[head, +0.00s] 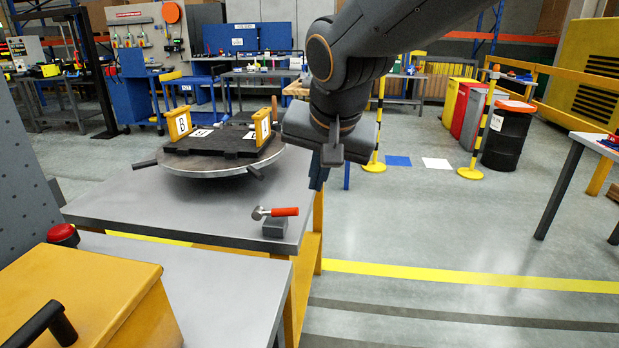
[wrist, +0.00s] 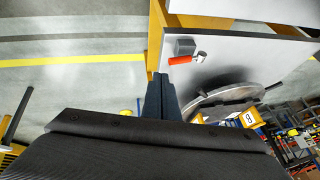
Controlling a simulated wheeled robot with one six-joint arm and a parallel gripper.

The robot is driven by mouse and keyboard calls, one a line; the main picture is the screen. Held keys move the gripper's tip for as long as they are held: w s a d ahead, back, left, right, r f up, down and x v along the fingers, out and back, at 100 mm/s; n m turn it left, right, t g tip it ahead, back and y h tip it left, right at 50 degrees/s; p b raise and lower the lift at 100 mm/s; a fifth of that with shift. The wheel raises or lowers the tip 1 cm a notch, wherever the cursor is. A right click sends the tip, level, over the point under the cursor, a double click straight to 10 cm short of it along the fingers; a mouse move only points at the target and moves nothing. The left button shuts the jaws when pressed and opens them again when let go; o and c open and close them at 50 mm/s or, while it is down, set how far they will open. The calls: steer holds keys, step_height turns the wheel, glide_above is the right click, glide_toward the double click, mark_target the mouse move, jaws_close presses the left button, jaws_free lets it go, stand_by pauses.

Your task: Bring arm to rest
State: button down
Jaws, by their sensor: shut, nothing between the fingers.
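My arm comes down from the top of the head view, with my gripper (head: 319,172) pointing downward just off the right edge of the grey table (head: 130,205). Its fingers are shut together and empty. In the wrist view my gripper (wrist: 160,90) shows as a dark blue-grey pair of fingers side by side, with the table (wrist: 245,55) to their right. The gripper touches nothing that I can see.
A round turntable (head: 210,168) with a black fixture and yellow plates B stands on the table. A yellow box (head: 80,295) is front left. Open floor lies right.

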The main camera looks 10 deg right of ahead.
steer(key=shift+f, duration=0.1)
steer(key=s+d+f+n+g+p, duration=0.1)
steer(key=s+d+f+n+g, duration=0.1)
steer(key=s+d+f, duration=0.3)
steer(key=s+d+f+n+g+p, duration=0.1)
steer(key=s+d+f+n+g, duration=0.1)
steer(key=s+d+f+g, duration=0.2)
steer(key=s+d+f, duration=0.1)
steer(key=s+f, duration=0.2)
steer(key=f, duration=0.4)
steer(key=shift+d+f+h, duration=0.15)
steer(key=shift+f+h, duration=0.15)
